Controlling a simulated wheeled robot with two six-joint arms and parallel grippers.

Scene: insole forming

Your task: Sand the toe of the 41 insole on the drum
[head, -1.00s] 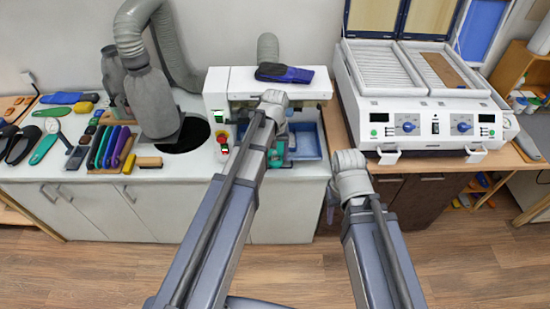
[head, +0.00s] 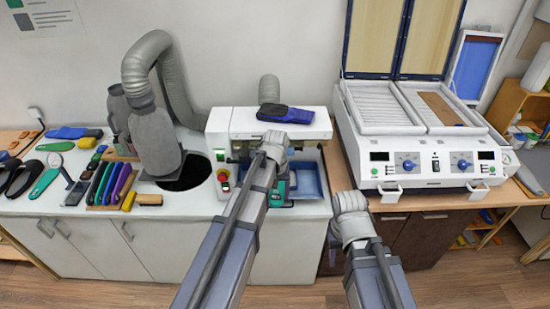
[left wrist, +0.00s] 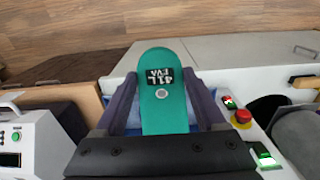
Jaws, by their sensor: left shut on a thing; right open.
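A teal insole (left wrist: 163,100) with a black label reading "41L EVA" is held by my left gripper (left wrist: 162,112), shut on it with a finger along each side. Its rounded end points up in the left wrist view. In the head view the left gripper (head: 277,172) is at the front of the white sanding machine (head: 222,122), and a bit of teal shows beside it. The drum is hidden behind my arm and under the hood. My right gripper (head: 336,232) is open, mostly hidden by its own wrist, right of the machine and before the bench front.
A blue tray (head: 307,180) is beside my left gripper. A red stop button (head: 223,175) and a dust hose (head: 155,130) stand left. A heating press (head: 400,165) stands right. Several tools and insoles crowd the left bench.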

